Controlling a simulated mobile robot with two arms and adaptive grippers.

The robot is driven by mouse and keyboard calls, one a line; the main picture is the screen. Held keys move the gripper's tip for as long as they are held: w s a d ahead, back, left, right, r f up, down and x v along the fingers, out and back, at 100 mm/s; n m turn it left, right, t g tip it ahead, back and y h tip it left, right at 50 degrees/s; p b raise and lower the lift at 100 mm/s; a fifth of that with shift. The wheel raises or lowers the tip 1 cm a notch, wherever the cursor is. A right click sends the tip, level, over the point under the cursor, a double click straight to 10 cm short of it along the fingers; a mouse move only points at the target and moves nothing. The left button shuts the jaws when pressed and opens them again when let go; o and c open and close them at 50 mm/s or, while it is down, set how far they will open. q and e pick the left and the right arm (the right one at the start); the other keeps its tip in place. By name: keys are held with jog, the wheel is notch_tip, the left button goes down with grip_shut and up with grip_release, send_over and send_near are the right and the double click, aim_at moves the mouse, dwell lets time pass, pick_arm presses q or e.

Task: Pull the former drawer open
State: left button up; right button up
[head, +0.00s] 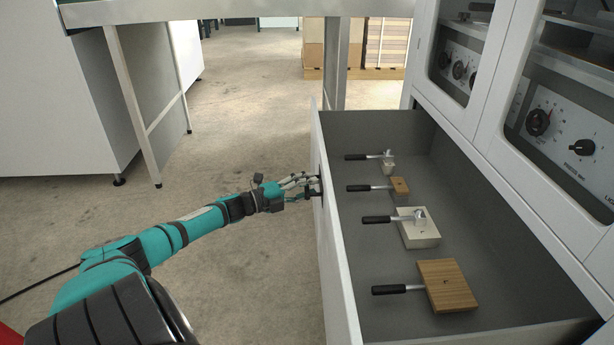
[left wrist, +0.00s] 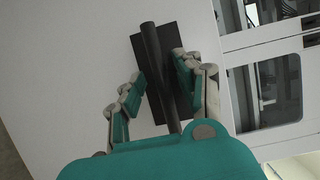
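The former drawer (head: 330,245) stands pulled far out of the white machine in the head view, and its grey inside shows. My left gripper (head: 316,186) is at the outer face of the drawer front. In the left wrist view, a dark bar handle (left wrist: 151,45) on a black plate crosses the white drawer front (left wrist: 75,65). The fingers of my left gripper (left wrist: 160,72) stand apart on either side of the bar, with gaps visible between fingertips and bar. My right gripper is in neither view.
Several black-handled tools lie in the drawer, including a large wooden block (head: 447,285) and a white block (head: 418,232). A metal-legged table (head: 135,95) stands at the back left. The floor (head: 235,120) left of the drawer is clear.

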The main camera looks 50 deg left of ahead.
pick_arm(q)
jog(key=shift+r, duration=0.1)
jog(key=v, duration=1.2)
dwell(0.6)
